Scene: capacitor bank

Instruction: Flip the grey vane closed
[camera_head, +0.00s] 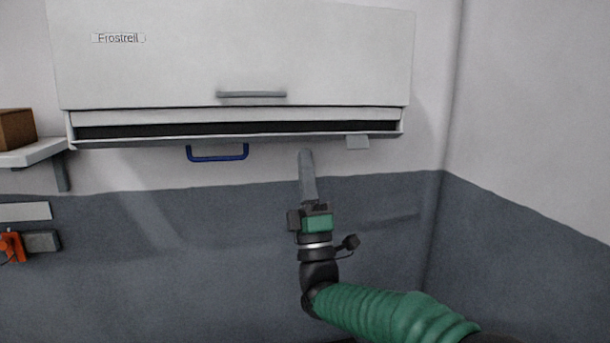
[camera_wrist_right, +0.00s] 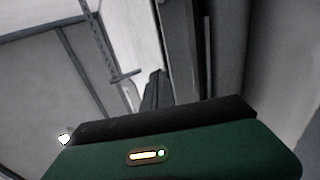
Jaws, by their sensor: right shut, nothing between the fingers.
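A white wall unit (camera_head: 235,58) marked "Frostrell" hangs on the back wall. A long dark slot (camera_head: 235,130) runs along its lower front. The grey vane (camera_head: 235,141) appears to be the thin strip along the slot's lower edge, leaving the slot open. My right gripper (camera_head: 306,155) points upward with its fingers shut and empty. Its tip is just below the unit's underside, between a blue handle (camera_head: 218,157) and a small grey tab (camera_head: 357,142). I cannot tell whether it touches the vane. In the wrist view, the dark fingers (camera_wrist_right: 156,88) show beyond the green gripper body. My left gripper is out of view.
A grey bar handle (camera_head: 251,94) is on the unit's front panel. At the left, a shelf (camera_head: 35,154) holds a brown box (camera_head: 17,129). An orange fixture (camera_head: 11,247) is on the wall below. A wall corner stands at the right.

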